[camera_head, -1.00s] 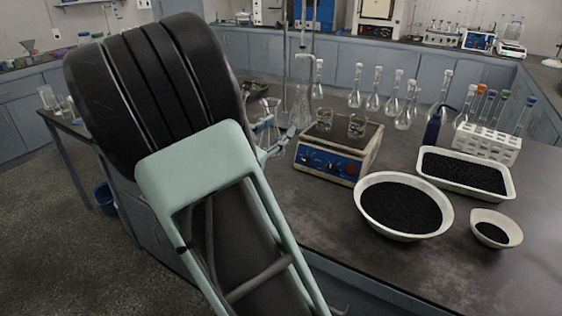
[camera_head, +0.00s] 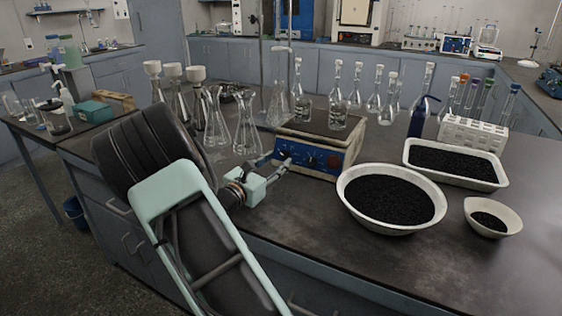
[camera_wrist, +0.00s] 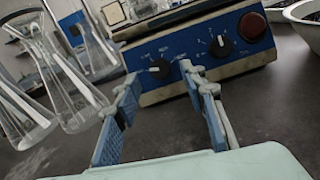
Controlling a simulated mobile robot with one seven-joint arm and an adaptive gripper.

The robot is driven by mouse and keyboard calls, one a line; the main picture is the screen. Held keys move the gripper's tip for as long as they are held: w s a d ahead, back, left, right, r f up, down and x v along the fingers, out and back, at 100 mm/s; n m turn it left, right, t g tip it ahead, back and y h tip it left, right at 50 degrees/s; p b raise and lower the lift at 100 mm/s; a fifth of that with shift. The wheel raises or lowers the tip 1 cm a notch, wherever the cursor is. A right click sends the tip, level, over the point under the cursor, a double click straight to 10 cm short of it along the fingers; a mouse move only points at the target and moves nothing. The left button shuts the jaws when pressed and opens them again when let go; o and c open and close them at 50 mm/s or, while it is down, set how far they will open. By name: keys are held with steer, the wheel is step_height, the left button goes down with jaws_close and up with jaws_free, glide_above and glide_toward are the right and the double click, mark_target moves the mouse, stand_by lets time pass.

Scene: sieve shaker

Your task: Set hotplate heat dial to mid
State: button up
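The hotplate (camera_head: 345,143) stands on the dark bench, with a blue front panel. In the wrist view the panel (camera_wrist: 185,47) carries two black dials, a left dial (camera_wrist: 159,69) and a right dial (camera_wrist: 220,46), and a round red button or lamp (camera_wrist: 252,25). The left dial's white mark points left; the right dial's points roughly up. Their labels are too small to read. My gripper (camera_head: 281,161) is open and empty just in front of the panel's left part. In the wrist view its fingers (camera_wrist: 161,78) stand apart, on either side of the left dial, with no contact visible.
Glass vessels (camera_head: 338,113) stand on or close behind the hotplate. Glass flasks (camera_head: 246,128) stand left, close to my gripper. A round bowl of black grains (camera_head: 345,205), a tray (camera_head: 497,186) and a small dish (camera_head: 513,232) lie right. The bench front is clear.

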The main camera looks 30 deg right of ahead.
mark_target(285, 155)
steer(key=shift+x, duration=1.45)
steer(key=shift+c, duration=0.6)
jaws_close()
